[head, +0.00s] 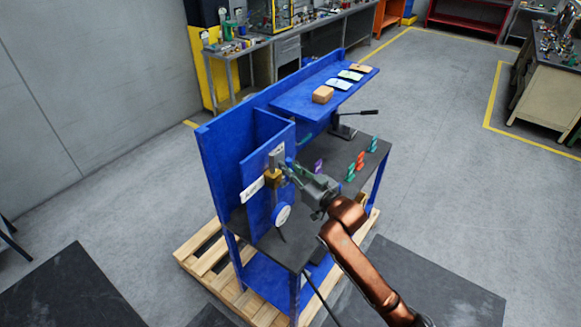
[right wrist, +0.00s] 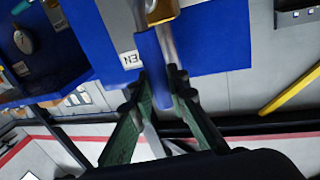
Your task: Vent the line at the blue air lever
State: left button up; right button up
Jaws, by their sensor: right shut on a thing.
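The blue air lever (right wrist: 152,68) shows in the right wrist view as a blue sleeve running down from a brass valve body (right wrist: 163,10). My right gripper (right wrist: 160,84) has its fingers closed around the sleeve. In the head view my right gripper (head: 290,172) is at the blue panel, beside the brass valve (head: 272,179); it hides the lever there. A white label (right wrist: 130,60) ending in "EN" is next to the lever. My left gripper is not in view.
A round gauge (head: 282,215) sits low on the blue panel (head: 256,195). The dark bench top (head: 330,190) holds several small green, orange and purple parts. A blue shelf (head: 300,108) above carries a cardboard box (head: 322,94) and cards. A wooden pallet (head: 205,262) lies under the bench.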

grip_shut()
